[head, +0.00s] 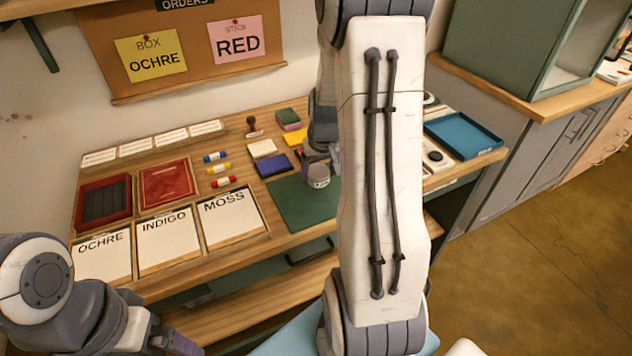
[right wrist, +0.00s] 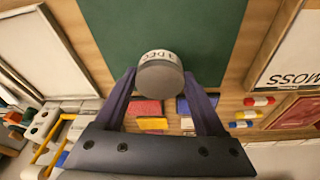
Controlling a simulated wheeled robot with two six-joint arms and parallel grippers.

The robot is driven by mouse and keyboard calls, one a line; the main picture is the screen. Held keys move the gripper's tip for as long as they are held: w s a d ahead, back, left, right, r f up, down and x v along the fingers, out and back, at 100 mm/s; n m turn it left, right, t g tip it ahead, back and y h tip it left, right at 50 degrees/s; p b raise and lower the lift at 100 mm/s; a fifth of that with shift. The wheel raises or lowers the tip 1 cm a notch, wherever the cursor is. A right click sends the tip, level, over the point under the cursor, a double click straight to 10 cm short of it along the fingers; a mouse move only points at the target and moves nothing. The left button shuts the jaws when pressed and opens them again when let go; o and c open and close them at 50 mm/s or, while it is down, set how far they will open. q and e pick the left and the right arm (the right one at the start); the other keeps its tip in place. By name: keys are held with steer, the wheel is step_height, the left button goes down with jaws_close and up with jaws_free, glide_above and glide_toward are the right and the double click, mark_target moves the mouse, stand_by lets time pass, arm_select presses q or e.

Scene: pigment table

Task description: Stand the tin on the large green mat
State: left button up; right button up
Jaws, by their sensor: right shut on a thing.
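The tin (head: 319,177) is a small grey cylinder with a pale lettered label band. In the right wrist view the tin (right wrist: 160,76) sits between the two fingers of my right gripper (right wrist: 160,82), which is shut on it. The large green mat (head: 302,206) lies on the table, and the tin shows over its upper right part. The mat (right wrist: 140,28) also fills the upper middle of the right wrist view. I cannot tell whether the tin touches the mat. My left gripper (head: 178,343) is low at the left, away from the table top; its opening is unclear.
Cards marked OCHRE, INDIGO and MOSS (head: 232,216) lie left of the mat. A blue tray (head: 463,135) is at the right. My right arm hides part of the table.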

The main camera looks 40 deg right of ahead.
mark_target(316, 183)
steer(key=shift+w+a+f, duration=0.2)
steer(key=shift+w, duration=0.05)
steer(key=shift+f, duration=2.05)
steer(key=shift+f+b, duration=0.1)
steer(key=shift+b, duration=0.2)
steer(key=o, duration=1.4)
steer(key=p+v, duration=0.1)
steer(key=v, duration=1.1)
